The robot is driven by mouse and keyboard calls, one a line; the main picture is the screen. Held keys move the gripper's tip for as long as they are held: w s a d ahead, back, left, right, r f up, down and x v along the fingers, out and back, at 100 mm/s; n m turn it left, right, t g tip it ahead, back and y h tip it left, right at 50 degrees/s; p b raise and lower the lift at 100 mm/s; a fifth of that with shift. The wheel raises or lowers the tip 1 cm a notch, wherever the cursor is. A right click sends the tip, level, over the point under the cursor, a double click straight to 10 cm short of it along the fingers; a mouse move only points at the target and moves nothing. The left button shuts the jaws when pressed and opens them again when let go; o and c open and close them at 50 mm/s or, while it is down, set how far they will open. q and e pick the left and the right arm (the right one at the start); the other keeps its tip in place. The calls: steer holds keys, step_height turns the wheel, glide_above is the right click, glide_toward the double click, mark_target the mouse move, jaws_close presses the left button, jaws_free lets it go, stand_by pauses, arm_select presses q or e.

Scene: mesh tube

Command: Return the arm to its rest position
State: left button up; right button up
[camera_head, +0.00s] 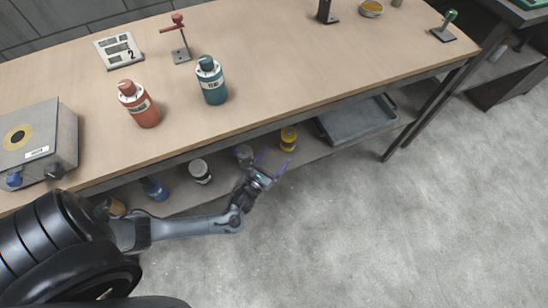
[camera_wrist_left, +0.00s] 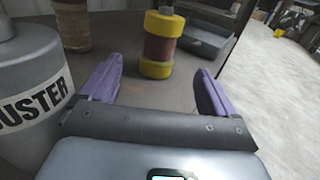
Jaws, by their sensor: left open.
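My left gripper (camera_head: 270,163) is below the front edge of the table, near the lower shelf. Its purple fingers are apart and nothing is between them; the left wrist view shows the open gripper (camera_wrist_left: 150,85) too. A container with yellow ends and a reddish-brown middle (camera_wrist_left: 160,45) stands ahead of the fingers, apart from them. It appears on the lower shelf in the head view (camera_head: 288,138). A grey container lettered "USTER" (camera_wrist_left: 30,95) is close on the left side of the gripper. My right gripper is not seen.
The wooden table (camera_head: 300,60) carries an orange bottle (camera_head: 139,104), a teal bottle (camera_head: 211,80) and a grey box (camera_head: 40,145) at left. The shelf holds a grey tray (camera_head: 358,120), a white-and-black jar (camera_head: 200,171) and a blue container (camera_head: 155,188). The floor (camera_head: 380,230) at right is clear.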

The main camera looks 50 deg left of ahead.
arm_select(q)
steer(key=shift+d+r+n+p, duration=0.25)
steer(key=shift+r+n+p, duration=0.15)
steer(key=shift+n, duration=0.2)
steer(key=s+d+r+n+g+h+p, duration=0.1)
steer(key=s+d+r+n+g+p, duration=0.3)
steer(key=r+n+p, duration=0.4)
steer(key=s+d+r+n+g+h+p, duration=0.2)
steer(key=d+r+n+g+p, duration=0.3)
steer(key=n, duration=0.5)
steer(key=s+d+r+n+g+h+p, duration=0.1)
steer(key=s+r+n+g+p, duration=0.2)
steer(key=s+r+n+p, duration=0.55)
steer(key=s+d+r+n+g+p, duration=0.15)
steer(key=s+r+n, duration=0.3)
steer(key=r, duration=0.85)
step_height(320, 180, up, 36)
steer(key=p, duration=3.6)
steer(key=shift+s+a+m, duration=0.2)
steer(key=shift+a+m, duration=0.05)
steer(key=shift+m, duration=0.05)
steer(key=shift+r+g, duration=0.1)
steer(key=shift+g, duration=0.15)
